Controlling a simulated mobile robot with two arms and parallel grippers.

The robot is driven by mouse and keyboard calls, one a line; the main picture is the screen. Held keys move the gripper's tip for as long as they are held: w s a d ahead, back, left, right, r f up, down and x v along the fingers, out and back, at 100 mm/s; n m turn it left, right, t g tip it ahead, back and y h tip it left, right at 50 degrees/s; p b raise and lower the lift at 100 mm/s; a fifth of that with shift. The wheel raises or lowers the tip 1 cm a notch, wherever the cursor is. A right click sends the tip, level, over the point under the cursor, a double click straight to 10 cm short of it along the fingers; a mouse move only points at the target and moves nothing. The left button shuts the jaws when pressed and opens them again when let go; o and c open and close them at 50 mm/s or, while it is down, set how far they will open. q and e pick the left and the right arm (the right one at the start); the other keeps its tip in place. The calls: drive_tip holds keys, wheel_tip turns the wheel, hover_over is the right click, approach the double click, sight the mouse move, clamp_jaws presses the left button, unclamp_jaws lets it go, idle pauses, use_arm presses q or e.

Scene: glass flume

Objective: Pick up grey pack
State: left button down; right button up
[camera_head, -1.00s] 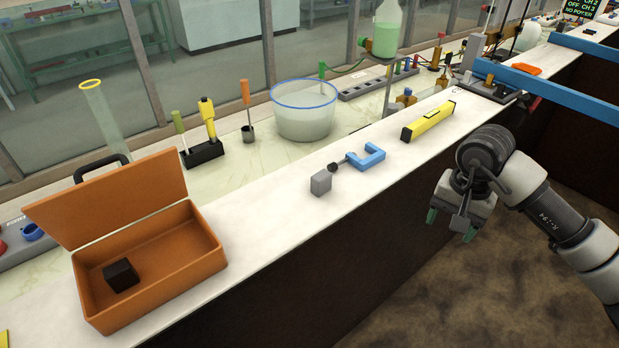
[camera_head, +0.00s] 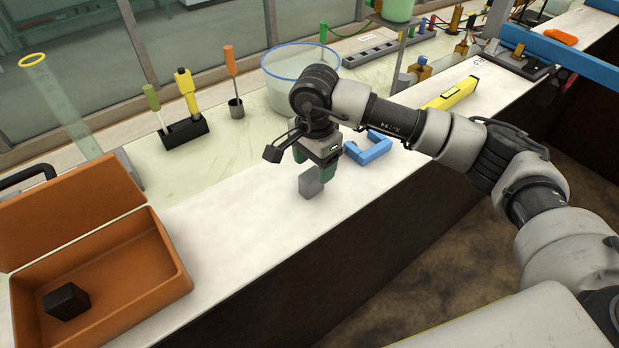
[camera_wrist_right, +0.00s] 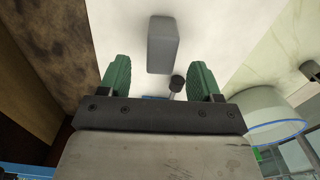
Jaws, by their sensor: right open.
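The grey pack (camera_head: 310,184) is a small grey block standing on the white bench top in the head view. It also shows in the right wrist view (camera_wrist_right: 162,45), ahead of the fingers and roughly between their lines. My right gripper (camera_head: 313,168) points down just above and behind the pack, with its green fingertips close to it. In the right wrist view the two green fingers (camera_wrist_right: 158,78) are apart with nothing held between them. Whether a finger touches the pack cannot be told. My left gripper is not in view.
A blue clamp-shaped piece (camera_head: 368,148) lies right of the pack, near my arm. An open orange box (camera_head: 165,252) with a black block (camera_head: 67,301) inside stands at left. A yellow level (camera_head: 452,93) lies farther right. Bench top between box and pack is clear.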

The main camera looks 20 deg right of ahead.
sight(311, 174)
drive_tip(key=f, duration=0.1)
drive_tip(key=f+p, duration=0.2)
drive_tip(key=f, duration=0.1)
drive_tip(key=shift+s+a+f, duration=0.1)
drive_tip(key=shift+a, duration=0.2)
drive_tip(key=shift+f, duration=0.6)
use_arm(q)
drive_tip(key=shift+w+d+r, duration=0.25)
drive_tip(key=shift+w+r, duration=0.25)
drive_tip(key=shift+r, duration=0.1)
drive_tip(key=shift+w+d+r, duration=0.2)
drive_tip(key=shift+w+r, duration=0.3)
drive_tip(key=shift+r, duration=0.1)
use_arm(e)
drive_tip(key=shift+c, duration=1)
drive_tip(key=c, duration=0.8)
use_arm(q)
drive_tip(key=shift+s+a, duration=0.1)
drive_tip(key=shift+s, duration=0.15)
use_arm(e)
drive_tip(key=shift+c, duration=0.2)
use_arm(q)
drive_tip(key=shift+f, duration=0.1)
use_arm(e)
drive_tip(key=shift+r, duration=0.1)
